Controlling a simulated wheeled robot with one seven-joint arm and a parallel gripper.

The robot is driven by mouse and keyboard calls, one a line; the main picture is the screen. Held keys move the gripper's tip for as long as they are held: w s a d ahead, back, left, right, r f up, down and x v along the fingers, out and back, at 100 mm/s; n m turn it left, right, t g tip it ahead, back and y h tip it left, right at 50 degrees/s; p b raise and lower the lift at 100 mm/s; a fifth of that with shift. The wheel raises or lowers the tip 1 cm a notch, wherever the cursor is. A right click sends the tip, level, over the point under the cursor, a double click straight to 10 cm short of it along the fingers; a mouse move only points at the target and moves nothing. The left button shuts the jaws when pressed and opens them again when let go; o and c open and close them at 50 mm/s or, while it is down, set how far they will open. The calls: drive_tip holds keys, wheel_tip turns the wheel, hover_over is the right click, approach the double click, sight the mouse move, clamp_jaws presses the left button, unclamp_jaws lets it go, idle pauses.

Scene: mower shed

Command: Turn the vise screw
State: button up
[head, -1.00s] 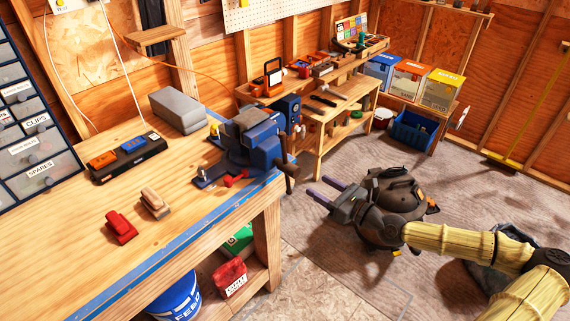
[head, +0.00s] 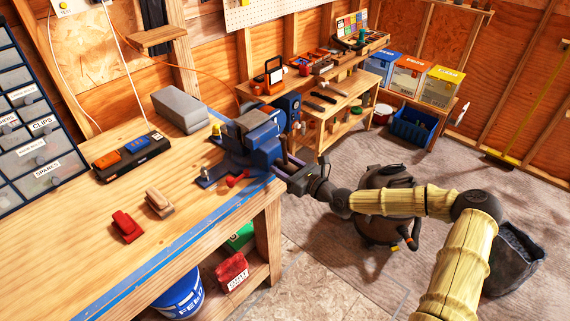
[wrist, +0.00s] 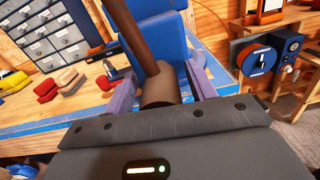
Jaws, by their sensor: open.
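The blue vise (head: 262,152) is mounted at the front right corner of the workbench (head: 180,235). In the wrist view the vise (wrist: 160,28) is straight ahead. Its brown screw end (wrist: 158,90) points at my gripper, with the handle bar (wrist: 130,32) through it, rising toward the upper left. My gripper (head: 285,164) is at the vise's front. In the wrist view my gripper (wrist: 160,78) is open, one purple finger on each side of the screw end. I cannot tell whether the fingers touch it. In the head view the screw end is mostly hidden by my gripper.
A red clamp-like piece (head: 126,226), a wooden block (head: 159,203), a black organizer (head: 131,157) and a grey case (head: 181,110) lie on the bench. A dark round machine (head: 385,195) stands on the floor behind my arm. A side bench (head: 340,95) stands beyond.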

drive_tip(key=shift+w+a, duration=0.1)
drive_tip(key=c, duration=1)
drive_tip(key=shift+f+n+b, duration=0.1)
drive_tip(key=shift+n+b, duration=0.3)
drive_tip(key=shift+b, duration=0.1)
